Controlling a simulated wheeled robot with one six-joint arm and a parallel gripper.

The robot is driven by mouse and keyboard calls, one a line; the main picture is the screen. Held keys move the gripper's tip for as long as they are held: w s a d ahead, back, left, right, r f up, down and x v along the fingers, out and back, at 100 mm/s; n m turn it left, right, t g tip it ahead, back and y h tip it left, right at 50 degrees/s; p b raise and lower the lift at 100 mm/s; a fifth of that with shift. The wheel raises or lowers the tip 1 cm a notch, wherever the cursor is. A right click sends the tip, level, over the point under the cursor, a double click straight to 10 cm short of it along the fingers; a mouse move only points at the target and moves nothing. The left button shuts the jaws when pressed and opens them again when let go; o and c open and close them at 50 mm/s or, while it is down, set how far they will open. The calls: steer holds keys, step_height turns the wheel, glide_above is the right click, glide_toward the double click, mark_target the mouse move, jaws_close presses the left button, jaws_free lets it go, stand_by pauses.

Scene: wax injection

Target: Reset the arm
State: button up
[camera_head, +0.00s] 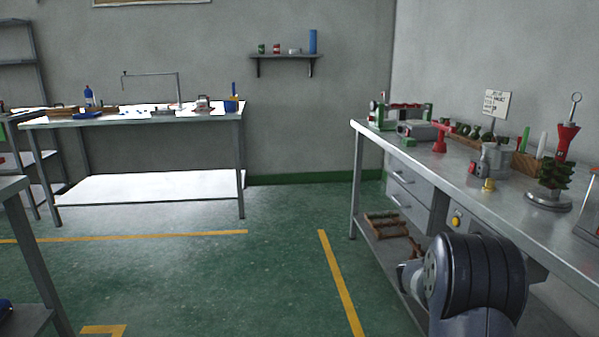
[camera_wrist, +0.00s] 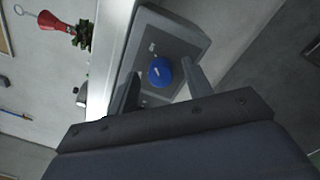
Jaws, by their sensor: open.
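My gripper (camera_wrist: 160,74) is in the wrist view, its two dark fingers apart and nothing held between them. Beyond the fingers is a grey box (camera_wrist: 190,37) with a round blue button (camera_wrist: 160,71) on its face. The button appears between the fingers; I cannot tell how close they are to it. My arm (camera_head: 475,280) shows at the lower right of the head view, in front of the right-hand workbench. The gripper itself is hidden in that view.
The right-hand workbench (camera_head: 465,180) carries a red-topped green tree on a round stand (camera_head: 548,200), a metal pot (camera_head: 496,163) and a small yellow item (camera_head: 488,185). Grey drawers (camera_head: 410,190) hang below. Another workbench (camera_head: 150,116) stands at the back left. Open green floor lies between.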

steer(key=shift+a+r+n+p, duration=0.1)
steer(key=shift+a+n+p, duration=0.25)
steer(key=shift+n+p, duration=2.15)
steer(key=shift+a+f+n+p, duration=0.1)
steer(key=shift+a+n+p, duration=0.25)
steer(key=shift+n+p, duration=2.15)
steer(key=shift+a+r+n+p, duration=0.1)
steer(key=shift+a+n+p, duration=0.25)
steer(key=shift+n+p, duration=2.1)
steer(key=shift+s+m+p, duration=0.1)
steer(key=shift+m+p, duration=1.1)
steer(key=shift+m, duration=0.05)
